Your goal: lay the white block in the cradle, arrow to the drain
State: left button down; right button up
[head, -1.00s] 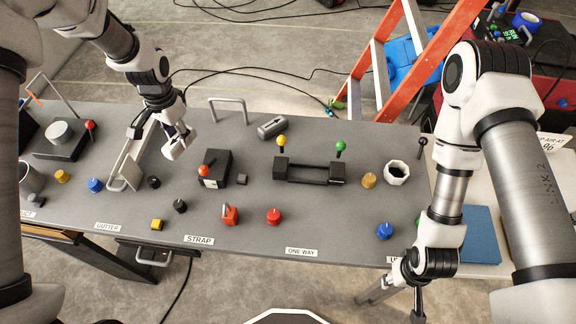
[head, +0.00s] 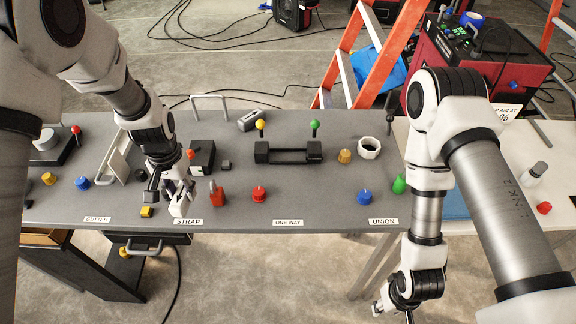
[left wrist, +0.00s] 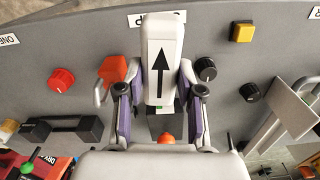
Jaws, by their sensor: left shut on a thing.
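The white block (left wrist: 162,75) with a black arrow is between the fingers of my left gripper (left wrist: 160,95) in the left wrist view. The arrow points up in that view, toward the bench's labelled front edge. In the head view my left gripper (head: 178,186) holds the block (head: 181,207) low near the STRAP label. The black cradle (head: 288,157) lies right of it, with a yellow-knobbed post (head: 261,126) at its left and a green-knobbed post (head: 315,127) at its right; it looks empty. My right gripper (head: 385,305) is low beyond the bench's front edge, its fingers unclear.
A red padlock-like piece (head: 217,194) stands just right of the held block. A yellow button (head: 147,211) is left of it. A red knob (head: 259,194) and a black box (head: 201,156) are nearby. The grey bench (head: 310,205) is clear before the cradle.

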aim_at(287, 157)
jog(key=l+u, duration=0.15)
jog(key=u, duration=0.25)
jog(key=k+u, duration=0.15)
jog(key=u, duration=0.3)
jog(key=k+l, duration=0.1)
jog(key=l, duration=0.15)
jog(key=k+l+z, duration=0.15)
jog(key=z, duration=1.3)
jog(key=i, duration=0.5)
